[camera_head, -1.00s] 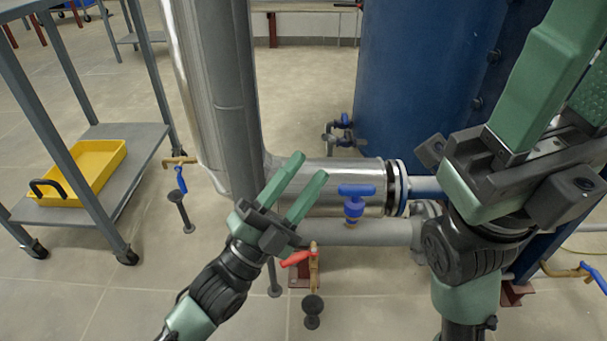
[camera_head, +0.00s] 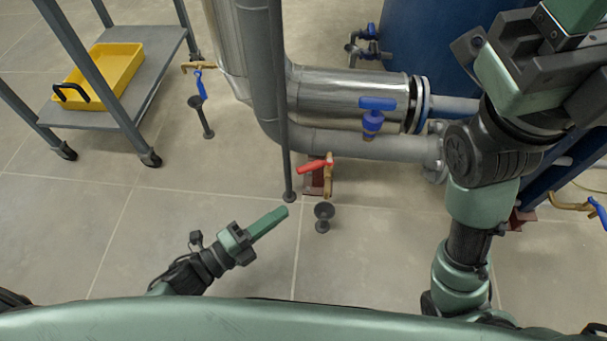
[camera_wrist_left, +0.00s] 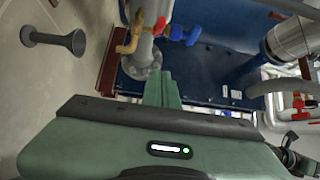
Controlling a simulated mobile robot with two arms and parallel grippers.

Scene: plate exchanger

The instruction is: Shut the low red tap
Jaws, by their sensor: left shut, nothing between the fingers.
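The low red tap (camera_head: 314,167) sits near the floor at the middle of the head view. Its red lever points left, across its upright brass body (camera_head: 328,180). A dark funnel (camera_head: 324,211) stands on the floor just below it. In the left wrist view the red lever (camera_wrist_left: 160,26) shows near the top, beyond my fingertips. My left gripper (camera_head: 280,214) is shut and empty, below and left of the tap, apart from it. Its fingers also show in the wrist view (camera_wrist_left: 162,85). My right gripper (camera_head: 560,25) is at the top right, its fingers mostly cut off.
A grey pipe (camera_head: 375,146) with a blue-handled valve (camera_head: 375,112) runs behind the tap. A thin grey post (camera_head: 285,130) stands just left of it. A trolley (camera_head: 150,75) with a yellow tray (camera_head: 105,72) is at the upper left. Floor around my left gripper is clear.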

